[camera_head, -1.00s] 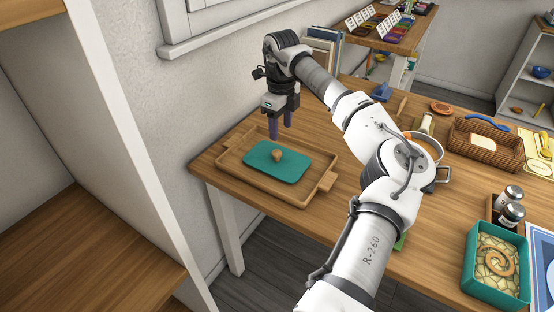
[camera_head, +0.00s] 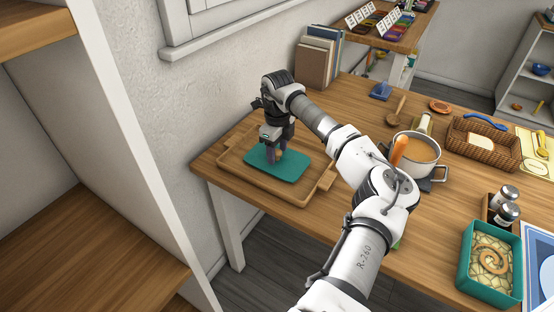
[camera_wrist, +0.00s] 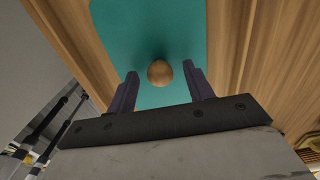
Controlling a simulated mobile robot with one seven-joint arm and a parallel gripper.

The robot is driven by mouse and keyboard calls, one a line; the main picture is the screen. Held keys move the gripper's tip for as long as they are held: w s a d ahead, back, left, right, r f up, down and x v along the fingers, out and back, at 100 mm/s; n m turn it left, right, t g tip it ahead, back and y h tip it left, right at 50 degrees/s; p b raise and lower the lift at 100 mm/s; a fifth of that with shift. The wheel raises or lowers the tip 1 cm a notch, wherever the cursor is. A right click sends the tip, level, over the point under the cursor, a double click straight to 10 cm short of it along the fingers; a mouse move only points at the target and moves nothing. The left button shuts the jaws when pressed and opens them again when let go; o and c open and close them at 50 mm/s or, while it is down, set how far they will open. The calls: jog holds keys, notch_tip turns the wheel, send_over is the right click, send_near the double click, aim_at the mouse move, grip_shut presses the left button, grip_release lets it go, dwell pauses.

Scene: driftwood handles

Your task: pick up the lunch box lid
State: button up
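The lunch box lid (camera_head: 290,171) is a flat teal panel with a round wooden knob. It lies in a wooden tray (camera_head: 300,198) at the left end of the table. The lid fills the upper middle of the wrist view (camera_wrist: 125,50), and its knob (camera_wrist: 160,73) sits between my fingertips. My gripper (camera_head: 276,156) points down over the lid and is open, with one finger on each side of the knob. In the wrist view the fingers (camera_wrist: 164,84) stand apart from the knob. I cannot tell whether the fingertips touch the lid.
A teal lunch box (camera_head: 466,270) with patterned contents stands at the front right. A pot (camera_head: 428,172), a bread basket (camera_head: 488,158) and shakers (camera_head: 503,205) are right of my arm. Books (camera_head: 318,62) stand by the wall behind the tray. The tray's rim surrounds the lid.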

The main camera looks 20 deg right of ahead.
jog(key=c, duration=1)
jog(key=shift+r, duration=0.15)
